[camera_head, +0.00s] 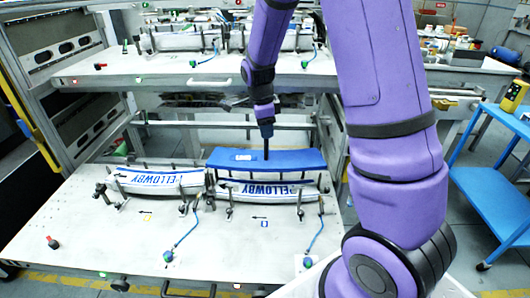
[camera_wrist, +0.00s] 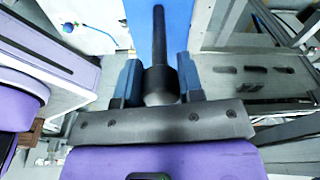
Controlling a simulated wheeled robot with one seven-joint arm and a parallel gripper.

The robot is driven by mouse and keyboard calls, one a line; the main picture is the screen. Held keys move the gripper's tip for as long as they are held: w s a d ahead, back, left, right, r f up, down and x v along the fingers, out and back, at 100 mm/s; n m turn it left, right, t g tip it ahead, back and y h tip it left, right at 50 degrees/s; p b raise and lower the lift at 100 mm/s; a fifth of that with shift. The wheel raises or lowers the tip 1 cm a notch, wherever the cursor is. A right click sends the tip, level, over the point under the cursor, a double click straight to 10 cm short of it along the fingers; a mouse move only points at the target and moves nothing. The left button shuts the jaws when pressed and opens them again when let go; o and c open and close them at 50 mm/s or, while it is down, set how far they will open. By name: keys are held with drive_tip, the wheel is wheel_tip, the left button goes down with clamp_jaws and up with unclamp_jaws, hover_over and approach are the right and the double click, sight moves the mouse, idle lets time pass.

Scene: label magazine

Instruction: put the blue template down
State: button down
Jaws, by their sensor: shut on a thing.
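The blue template (camera_head: 300,159) is a long curved blue plate with a dark upright handle (camera_head: 266,150). In the head view it lies over, or just above, the right white label piece marked PELLOWBY (camera_head: 265,190); I cannot tell whether they touch. My gripper (camera_head: 266,130) is above the template, shut on its handle. In the wrist view my gripper (camera_wrist: 158,88) has its two fingers on either side of the dark handle (camera_wrist: 160,50), with the blue template (camera_wrist: 178,20) beyond. The handle hides part of the template there.
A second PELLOWBY piece (camera_head: 160,181) sits in clamps on the left of the pulled-out white shelf (camera_head: 110,245). Clamp posts and blue cables stand along both pieces. An upper shelf (camera_head: 150,66) holds more pieces. A blue cart (camera_head: 495,190) stands at right. The shelf's front is mostly clear.

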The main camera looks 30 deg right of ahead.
hover_over(266, 159)
drive_tip(key=f, duration=0.5)
drive_tip(key=shift+w+d+f, duration=0.15)
drive_tip(key=shift+w+f, duration=0.1)
drive_tip(key=shift+f, duration=0.1)
drive_tip(key=c, duration=0.8)
unclamp_jaws()
drive_tip(key=shift+o, duration=0.2)
drive_tip(key=r, duration=0.4)
drive_tip(key=a+r, duration=0.1)
drive_tip(key=r, duration=0.7)
drive_tip(key=shift+w+a, duration=0.2)
drive_tip(key=s+a+r+n+t+y, duration=0.1)
drive_tip(key=s+a+r+n+t, duration=0.2)
drive_tip(key=s+r+n, duration=0.8)
drive_tip(key=s+a+r+n+t, duration=0.1)
drive_tip(key=s+r+n, duration=0.1)
drive_tip(key=s+n, duration=0.3)
drive_tip(key=s+a+r+n+t, duration=0.1)
drive_tip(key=s+n, duration=0.5)
drive_tip(key=s, duration=0.6)
wheel_tip(266, 159, up, 2)
drive_tip(key=shift+a+r+n+t, duration=0.3)
drive_tip(key=shift+a+t, duration=0.1)
drive_tip(key=shift+a, duration=0.15)
